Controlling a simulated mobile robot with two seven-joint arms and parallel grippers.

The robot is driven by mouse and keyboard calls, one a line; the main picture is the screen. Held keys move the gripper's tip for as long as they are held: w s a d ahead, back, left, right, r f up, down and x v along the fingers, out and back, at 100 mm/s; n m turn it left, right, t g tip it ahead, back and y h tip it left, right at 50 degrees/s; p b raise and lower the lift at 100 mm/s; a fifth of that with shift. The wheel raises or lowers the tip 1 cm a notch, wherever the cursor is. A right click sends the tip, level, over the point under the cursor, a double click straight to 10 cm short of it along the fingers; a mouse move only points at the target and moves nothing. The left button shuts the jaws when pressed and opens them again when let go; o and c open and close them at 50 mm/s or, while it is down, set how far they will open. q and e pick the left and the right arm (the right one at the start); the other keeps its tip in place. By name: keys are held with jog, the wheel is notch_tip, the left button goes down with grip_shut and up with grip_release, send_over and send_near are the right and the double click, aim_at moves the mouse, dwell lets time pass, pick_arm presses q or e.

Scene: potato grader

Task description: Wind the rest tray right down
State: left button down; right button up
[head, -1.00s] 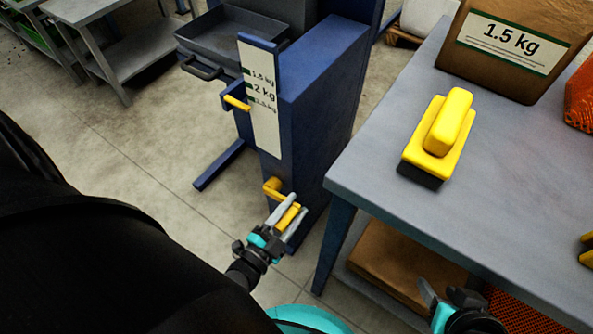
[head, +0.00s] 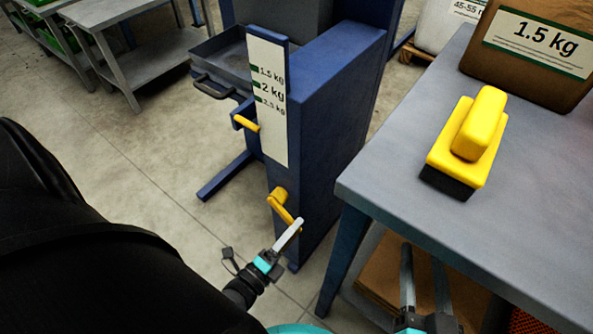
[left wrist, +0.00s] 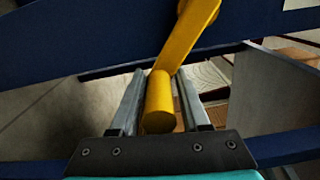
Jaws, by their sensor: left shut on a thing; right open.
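The rest tray (head: 222,66) is a shallow dark grey tray on the blue grader stand. Beside it a white scale plate (head: 268,100) reads 1.5 kg, 2 kg and 2.5 kg. The yellow pointer (head: 247,124) sits below the 2.5 kg mark. A yellow crank (head: 279,201) is low on the stand's front. My left gripper (head: 293,229) is shut on its handle; the left wrist view shows the round handle (left wrist: 159,104) between the fingers. My right gripper (head: 424,262) is open and empty by the table's near edge; part of it is cut off.
A grey table (head: 400,165) on the right holds a yellow-handled block (head: 470,140) and a brown 1.5 kg sack (head: 530,50). Cardboard (head: 385,275) lies on its lower shelf. Another grey bench (head: 120,25) stands at the back left. The floor left of the stand is clear.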

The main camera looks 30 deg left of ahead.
pick_arm(q)
jog(key=a+f+m, duration=0.1)
jog(key=m, duration=0.1)
jog(key=a+f+m, duration=0.1)
jog(key=a+m, duration=0.2)
jog(key=m, duration=0.1)
jog(key=shift+w+a+f, duration=0.15)
jog(key=shift+a+f, duration=0.15)
jog(key=shift+f, duration=0.1)
jog(key=shift+w+a+m, duration=0.1)
jog(key=shift+a+m, duration=1.1)
jog(key=shift+a, duration=0.05)
pick_arm(e)
jog(key=shift+a+r+t, duration=0.2)
jog(key=shift+a+t, duration=0.2)
jog(key=shift+a, duration=0.2)
pick_arm(q)
jog(key=shift+w+a+r, duration=0.1)
pick_arm(e)
jog(key=shift+a, duration=0.1)
pick_arm(q)
jog(key=c, duration=0.6)
grip_release()
pick_arm(e)
jog(key=shift+s, duration=0.1)
